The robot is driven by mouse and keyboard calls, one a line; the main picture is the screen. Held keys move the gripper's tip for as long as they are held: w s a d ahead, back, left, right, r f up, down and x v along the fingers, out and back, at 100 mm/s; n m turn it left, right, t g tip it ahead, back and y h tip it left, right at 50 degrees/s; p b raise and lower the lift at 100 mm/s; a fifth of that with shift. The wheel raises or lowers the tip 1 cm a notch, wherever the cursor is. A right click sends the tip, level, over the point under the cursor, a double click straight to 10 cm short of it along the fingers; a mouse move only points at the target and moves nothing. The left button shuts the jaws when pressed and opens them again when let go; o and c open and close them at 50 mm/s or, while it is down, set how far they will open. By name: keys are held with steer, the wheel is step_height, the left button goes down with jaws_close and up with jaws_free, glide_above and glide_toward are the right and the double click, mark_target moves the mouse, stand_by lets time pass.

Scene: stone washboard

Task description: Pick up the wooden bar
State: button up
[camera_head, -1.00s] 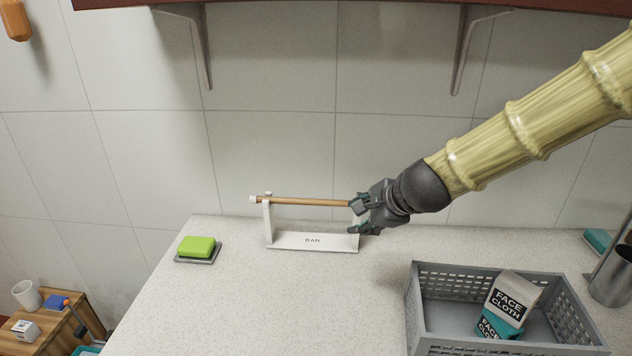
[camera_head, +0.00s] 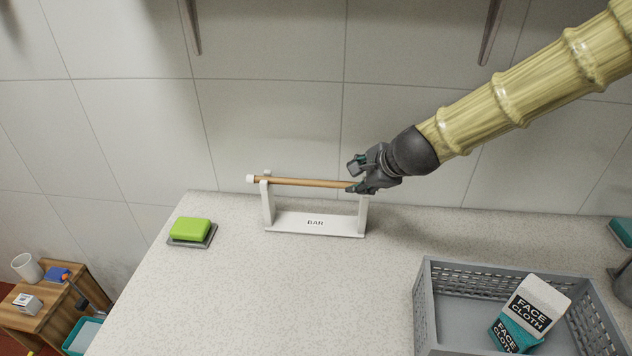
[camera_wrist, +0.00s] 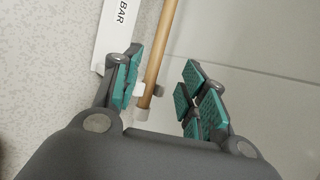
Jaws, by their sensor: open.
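The wooden bar (camera_head: 305,182) lies level across a white stand (camera_head: 315,222) marked BAR, near the back of the stone counter. A white cap shows at its left end. My gripper (camera_head: 357,176) is at the bar's right end, above the right post of the stand. In the wrist view the bar (camera_wrist: 162,50) runs between my open fingers (camera_wrist: 160,92), closer to the left finger. Its white-capped near end shows between the fingers and my palm. I cannot tell whether a finger touches it.
A green soap bar (camera_head: 190,229) sits on a grey dish at left. A grey basket (camera_head: 424,305) with face cloth packs (camera_head: 532,305) stands front right. The tiled wall is close behind the stand. The counter's middle is clear.

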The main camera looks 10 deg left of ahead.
mark_target(346, 184)
steer(key=shift+w+a+f, duration=0.15)
steer(key=shift+w+f, duration=0.05)
steer(key=shift+f, duration=0.1)
steer(key=shift+s+p+x, duration=0.2)
steer(key=shift+p+x, duration=0.55)
steer(key=shift+x, duration=0.65)
steer(key=shift+p+x, duration=0.3)
steer(key=shift+x, duration=1)
steer(key=shift+s+a, duration=0.1)
jaws_close()
